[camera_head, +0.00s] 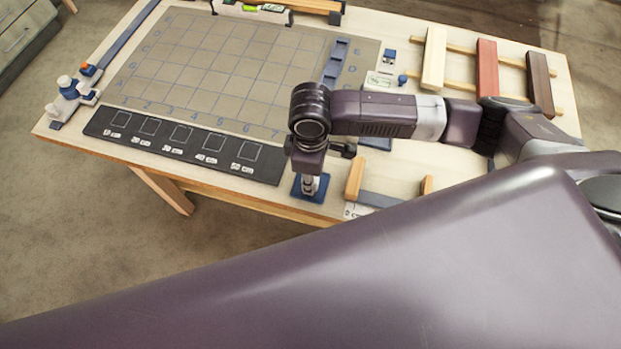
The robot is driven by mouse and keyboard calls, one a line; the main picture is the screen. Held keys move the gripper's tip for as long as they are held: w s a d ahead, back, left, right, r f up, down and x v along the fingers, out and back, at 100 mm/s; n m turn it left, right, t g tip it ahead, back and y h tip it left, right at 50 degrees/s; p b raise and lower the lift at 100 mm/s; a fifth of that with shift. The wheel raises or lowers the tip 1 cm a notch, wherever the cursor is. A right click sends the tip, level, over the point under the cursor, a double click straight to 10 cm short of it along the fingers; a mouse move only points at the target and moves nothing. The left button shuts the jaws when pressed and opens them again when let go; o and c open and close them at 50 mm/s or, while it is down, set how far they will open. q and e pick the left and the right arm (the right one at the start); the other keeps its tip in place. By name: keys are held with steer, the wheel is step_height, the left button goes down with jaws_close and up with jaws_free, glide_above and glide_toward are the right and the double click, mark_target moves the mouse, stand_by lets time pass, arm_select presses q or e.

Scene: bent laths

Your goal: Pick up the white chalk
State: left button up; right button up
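I cannot make out the white chalk for certain. My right gripper (311,183) points down at the front edge of the table, right over a small blue holder (322,194). Something pale shows between the gripper and the holder, but it is too small to tell whether it is chalk or part of the fingers. I cannot tell whether the fingers are open or shut. My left gripper is out of view.
A lettered and numbered grid board (215,65) covers the left of the table, with a black strip of marked squares (180,145) before it. White and blue items (68,92) stand at the left edge. Coloured laths (487,68) lie on a rack at right.

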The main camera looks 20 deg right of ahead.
jaws_close()
steer(key=shift+r, duration=0.1)
step_height(320, 180, up, 20)
steer(key=b, duration=0.1)
steer(key=shift+o, duration=1.1)
jaws_free()
steer(key=c, duration=0.4)
steer(key=shift+w+a, duration=0.1)
steer(key=shift+c, duration=0.2)
